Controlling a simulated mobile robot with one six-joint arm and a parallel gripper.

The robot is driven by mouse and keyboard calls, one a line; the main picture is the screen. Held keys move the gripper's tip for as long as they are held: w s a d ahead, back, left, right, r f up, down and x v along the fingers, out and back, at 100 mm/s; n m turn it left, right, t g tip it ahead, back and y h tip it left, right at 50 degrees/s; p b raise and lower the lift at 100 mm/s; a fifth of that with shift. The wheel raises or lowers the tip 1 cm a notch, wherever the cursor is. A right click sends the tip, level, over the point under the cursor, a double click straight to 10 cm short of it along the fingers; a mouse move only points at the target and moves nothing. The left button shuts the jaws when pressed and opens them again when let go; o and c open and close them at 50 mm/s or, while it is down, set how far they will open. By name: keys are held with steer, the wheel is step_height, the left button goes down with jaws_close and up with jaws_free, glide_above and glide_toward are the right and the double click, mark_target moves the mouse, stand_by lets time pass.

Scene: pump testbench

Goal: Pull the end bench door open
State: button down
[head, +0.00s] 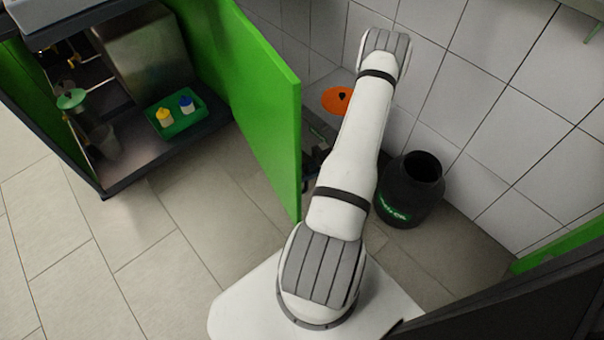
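The green bench door (265,105) stands wide open, swung out to the right of the bench cabinet (150,150). Its broad green face is turned toward the open cabinet, and its free edge is near the middle of the picture. My white arm rises just right of the door. Dark parts (318,145) show between the door's free edge and my arm; they may be my gripper, but the door and arm hide most of them. I cannot tell whether the fingers are open, shut or on a handle.
A green tray (176,114) with yellow-topped and blue-topped items sits inside the cabinet. An orange disc (335,100) shows behind my arm. A black container (410,190) stands by the tiled wall (500,110). The floor (130,230) at left is clear.

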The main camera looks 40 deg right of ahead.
steer(key=c, duration=1.8)
jaws_free()
steer(key=shift+s+a+f, duration=0.1)
steer(key=d, duration=0.2)
steer(key=d+p, duration=0.1)
steer(key=d, duration=0.2)
steer(key=s+d, duration=0.1)
steer(key=d, duration=0.1)
steer(key=shift+d+p, duration=0.35)
steer(key=shift+d, duration=0.05)
